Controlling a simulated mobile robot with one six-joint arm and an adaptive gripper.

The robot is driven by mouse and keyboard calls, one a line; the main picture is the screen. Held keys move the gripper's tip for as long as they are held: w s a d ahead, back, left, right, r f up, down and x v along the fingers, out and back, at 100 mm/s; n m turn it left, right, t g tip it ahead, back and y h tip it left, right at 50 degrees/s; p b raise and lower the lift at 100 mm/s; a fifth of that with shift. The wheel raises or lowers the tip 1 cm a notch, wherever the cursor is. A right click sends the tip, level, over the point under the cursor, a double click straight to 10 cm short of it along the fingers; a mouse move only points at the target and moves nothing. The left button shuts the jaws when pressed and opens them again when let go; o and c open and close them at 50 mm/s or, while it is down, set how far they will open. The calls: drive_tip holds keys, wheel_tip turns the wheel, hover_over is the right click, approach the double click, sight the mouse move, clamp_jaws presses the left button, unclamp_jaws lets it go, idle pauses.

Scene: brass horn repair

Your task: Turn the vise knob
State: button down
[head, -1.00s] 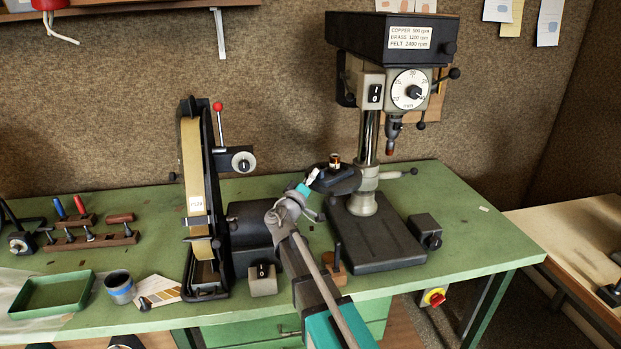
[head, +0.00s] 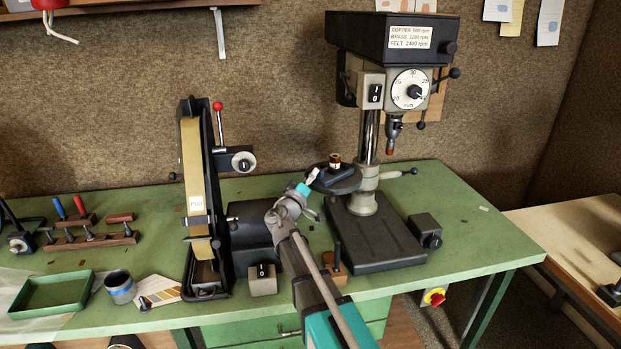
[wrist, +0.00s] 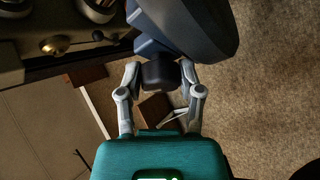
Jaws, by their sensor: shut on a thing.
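The vise knob (wrist: 160,72) is a dark block-like grip in the wrist view, at the end of a blue-grey vise part (wrist: 148,46). My gripper (wrist: 162,76) has one finger on each side of the knob and is shut on it. In the head view my gripper (head: 312,178) reaches to the left side of the drill press's small round table (head: 345,183). The knob is too small and covered to make out there. A brown and dark cylinder (head: 335,160) stands on top of the vise area.
The drill press (head: 392,40) rises behind and right of my gripper, with its chuck (head: 394,130) above the table. A belt sander (head: 195,165) stands close on the left. A wooden block with a dark post (head: 335,268) is right of my arm.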

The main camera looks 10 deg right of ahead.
drive_tip(key=c, duration=0.5)
unclamp_jaws()
drive_tip(key=shift+r, duration=0.1)
drive_tip(key=shift+c, duration=0.2)
drive_tip(key=shift+s, duration=0.2)
drive_tip(key=b+v, duration=0.3)
drive_tip(key=v, duration=1)
drive_tip(key=shift+s+a+f+b, duration=0.15)
drive_tip(key=shift+s+f+b, duration=0.05)
drive_tip(key=shift+f+b, duration=0.1)
